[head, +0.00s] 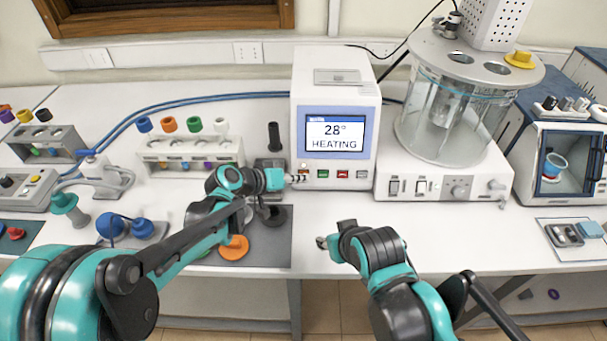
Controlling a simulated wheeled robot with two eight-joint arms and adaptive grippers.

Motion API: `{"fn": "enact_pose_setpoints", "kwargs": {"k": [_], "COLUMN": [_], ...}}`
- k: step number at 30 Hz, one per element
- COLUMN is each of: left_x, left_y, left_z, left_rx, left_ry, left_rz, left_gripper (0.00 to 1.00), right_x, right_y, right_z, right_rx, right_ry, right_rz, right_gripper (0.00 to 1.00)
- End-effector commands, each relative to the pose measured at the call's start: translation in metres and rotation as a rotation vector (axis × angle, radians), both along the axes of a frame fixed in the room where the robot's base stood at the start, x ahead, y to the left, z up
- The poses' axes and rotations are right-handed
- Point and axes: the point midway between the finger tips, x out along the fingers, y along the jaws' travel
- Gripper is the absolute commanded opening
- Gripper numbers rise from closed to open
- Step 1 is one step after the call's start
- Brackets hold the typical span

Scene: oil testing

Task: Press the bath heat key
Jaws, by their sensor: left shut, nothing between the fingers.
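The white control unit (335,84) stands at the back middle of the bench. Its screen (335,132) reads "28°" and "HEATING". A row of small keys runs below the screen, including a green key (323,173), a red key (342,174) and a grey key (362,174). Any key labels are too small to read. My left gripper (298,178) is shut and empty, with its tip at the left end of the key row. I cannot tell whether it touches a key. My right gripper (321,242) is over the bench's front, apart from the unit; its fingers are unclear.
A glass bath (445,115) on a white base with knobs stands right of the unit. A rack with coloured caps (190,152) and a dark mat (275,248) are to the left. A blue-framed cabinet (563,165) is at far right. The front middle bench is mostly clear.

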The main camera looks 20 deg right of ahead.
Motion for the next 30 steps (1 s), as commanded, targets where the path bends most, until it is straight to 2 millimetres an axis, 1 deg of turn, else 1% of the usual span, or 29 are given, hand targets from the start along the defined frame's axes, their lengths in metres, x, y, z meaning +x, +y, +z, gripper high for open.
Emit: {"fn": "enact_pose_setpoints", "kwargs": {"k": [6,16,30], "left_x": [-0.009,-0.011,-0.05], "left_y": [0.002,0.003,0.014], "left_z": [0.004,0.005,0.022], "left_rx": [0.0,0.0,0.0], "left_ry": [0.0,0.0,0.0], "left_rz": [0.0,0.0,0.0], "left_gripper": [0.0,0.0,0.0], "right_x": [0.0,0.0,0.0], "right_y": [0.0,0.0,0.0], "right_z": [0.003,0.004,0.019], "right_rx": [0.0,0.0,0.0], "right_ry": [0.0,0.0,0.0], "right_rz": [0.0,0.0,0.0], "right_gripper": [0.4,0.4,0.4]}}
